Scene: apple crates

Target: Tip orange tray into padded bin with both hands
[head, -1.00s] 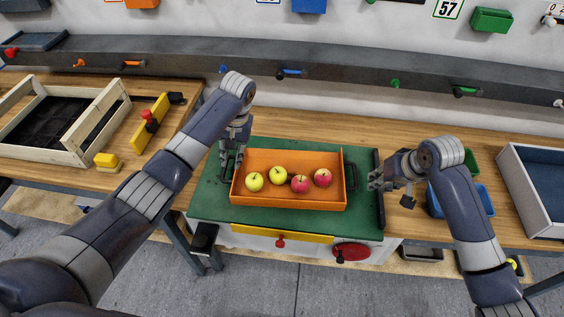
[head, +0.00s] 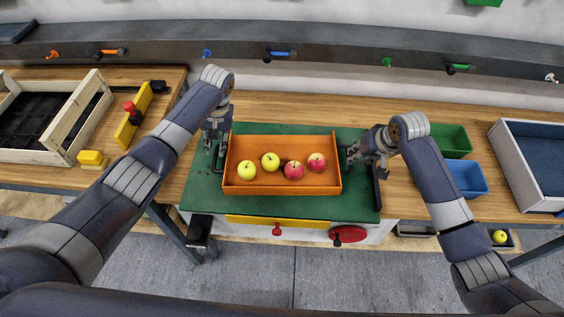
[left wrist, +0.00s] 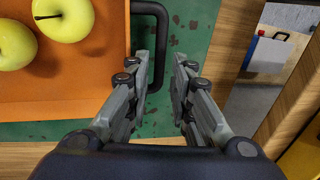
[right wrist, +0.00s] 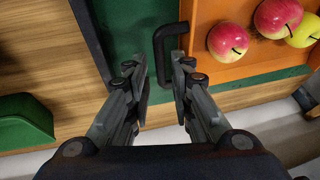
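The orange tray (head: 280,187) sits on a green work surface, with two yellow-green apples (head: 258,166) and two red apples (head: 305,169) in it. It has a black handle at each end. My left gripper (head: 213,148) is at the left end; in the left wrist view its open fingers (left wrist: 162,62) straddle the left handle (left wrist: 158,40). My right gripper (head: 354,158) is at the right end; its open fingers (right wrist: 159,62) straddle the right handle (right wrist: 160,42). A blue-lined bin (head: 510,160) stands far right, a dark-lined wooden crate (head: 72,128) far left. I cannot tell which is padded.
Green (head: 450,140) and blue (head: 466,178) small bins stand right of the green surface (head: 290,212). A yellow block with a red knob (head: 133,113) lies between the wooden crate and my left arm. A grey rail (head: 340,58) runs along the back.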

